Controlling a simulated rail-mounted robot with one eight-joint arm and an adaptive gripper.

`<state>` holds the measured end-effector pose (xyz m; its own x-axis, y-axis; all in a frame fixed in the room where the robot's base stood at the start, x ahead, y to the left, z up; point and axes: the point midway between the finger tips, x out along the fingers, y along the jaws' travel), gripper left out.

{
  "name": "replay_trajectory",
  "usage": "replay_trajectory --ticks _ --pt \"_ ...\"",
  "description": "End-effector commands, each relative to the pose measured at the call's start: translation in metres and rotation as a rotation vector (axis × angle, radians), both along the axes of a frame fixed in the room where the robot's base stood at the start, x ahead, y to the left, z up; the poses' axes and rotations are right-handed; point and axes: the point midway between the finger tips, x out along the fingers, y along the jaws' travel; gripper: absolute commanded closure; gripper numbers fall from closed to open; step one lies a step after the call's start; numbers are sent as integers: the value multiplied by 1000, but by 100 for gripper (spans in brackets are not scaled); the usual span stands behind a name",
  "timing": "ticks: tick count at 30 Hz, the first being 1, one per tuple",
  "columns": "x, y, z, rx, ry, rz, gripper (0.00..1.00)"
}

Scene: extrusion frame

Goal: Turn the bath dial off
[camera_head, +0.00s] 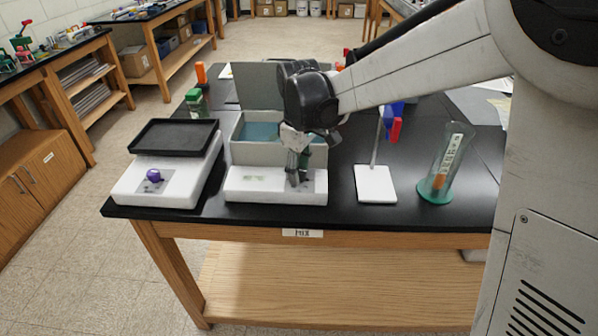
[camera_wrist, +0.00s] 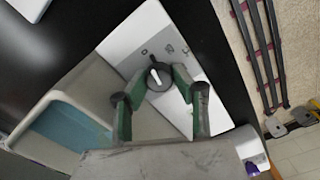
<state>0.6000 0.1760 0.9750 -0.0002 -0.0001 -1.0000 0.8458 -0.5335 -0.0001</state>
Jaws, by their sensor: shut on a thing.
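The bath (camera_head: 240,150) is a grey box with a white base, blue water inside and its lid raised at the back. It stands near the front edge of the black bench. The pointer aims roughly toward the marks; the exact setting is too small to read. My gripper (camera_head: 297,175) is low at the bath's front panel. In the wrist view its green-tipped fingers (camera_wrist: 158,82) are closed around the dial's sides.
A white hot plate with a black top (camera_head: 172,137) and purple knob (camera_head: 154,175) stands left of the bath. A white stand base (camera_head: 375,184) and a clear cylinder with a green foot (camera_head: 446,160) are on the right. The bench's front edge (camera_head: 300,222) is close.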

Motion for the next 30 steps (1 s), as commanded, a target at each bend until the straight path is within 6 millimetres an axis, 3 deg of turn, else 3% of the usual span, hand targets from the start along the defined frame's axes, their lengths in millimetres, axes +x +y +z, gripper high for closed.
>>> replay_trajectory --ticks 12,29,30 --pt "0 1 0 0 -1 196 100" --pt "0 1 1 0 -1 226 100" --pt "0 1 1 0 -1 226 72"
